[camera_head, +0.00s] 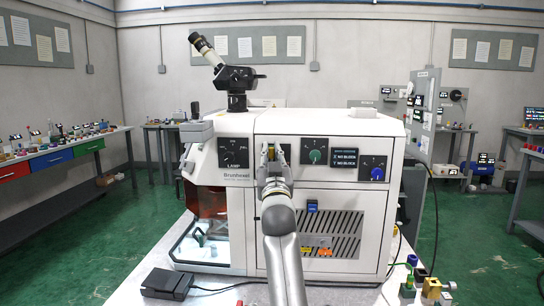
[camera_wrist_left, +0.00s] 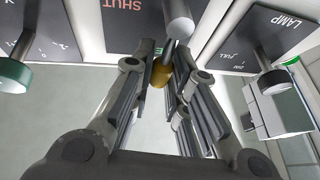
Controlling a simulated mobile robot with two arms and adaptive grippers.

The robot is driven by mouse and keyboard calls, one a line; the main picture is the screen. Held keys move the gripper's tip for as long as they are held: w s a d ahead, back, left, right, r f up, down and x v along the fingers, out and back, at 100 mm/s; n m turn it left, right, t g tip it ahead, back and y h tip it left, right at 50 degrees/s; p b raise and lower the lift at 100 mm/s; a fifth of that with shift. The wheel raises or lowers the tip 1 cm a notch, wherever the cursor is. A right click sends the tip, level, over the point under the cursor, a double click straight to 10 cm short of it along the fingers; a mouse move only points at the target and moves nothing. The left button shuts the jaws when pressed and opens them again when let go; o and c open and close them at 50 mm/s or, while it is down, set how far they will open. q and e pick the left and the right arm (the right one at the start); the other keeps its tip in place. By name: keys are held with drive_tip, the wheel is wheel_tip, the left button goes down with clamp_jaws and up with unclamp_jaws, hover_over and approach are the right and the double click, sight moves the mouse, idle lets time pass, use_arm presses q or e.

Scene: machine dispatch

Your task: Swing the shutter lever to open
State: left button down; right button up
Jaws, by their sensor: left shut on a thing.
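The shutter lever (camera_wrist_left: 178,22) is a grey rod with a brass-coloured part (camera_wrist_left: 162,73) between my fingers, on a dark plate (camera_wrist_left: 130,22) marked SHUT in red letters. A bit of green marking shows beside the rod; the rest of the plate is hidden by my fingers. My left gripper (camera_head: 272,152) is at the front panel of the white machine (camera_head: 330,122) and covers most of the lever there. In the left wrist view my left gripper (camera_wrist_left: 166,58) is shut on the lever, a finger on each side. My right gripper is not in view.
A lamp knob plate (camera_head: 233,153) is left of my gripper; a green knob (camera_head: 315,156) and a blue knob (camera_head: 377,174) are to its right. A microscope head (camera_head: 236,78) stands on top. A black pedal (camera_head: 167,284) and small coloured parts (camera_head: 431,289) lie on the table.

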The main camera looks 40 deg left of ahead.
use_arm(q)
drive_tip(key=c, duration=1.4)
unclamp_jaws()
wheel_tip(320, 180, up, 10)
drive_tip(key=shift+f, duration=0.1)
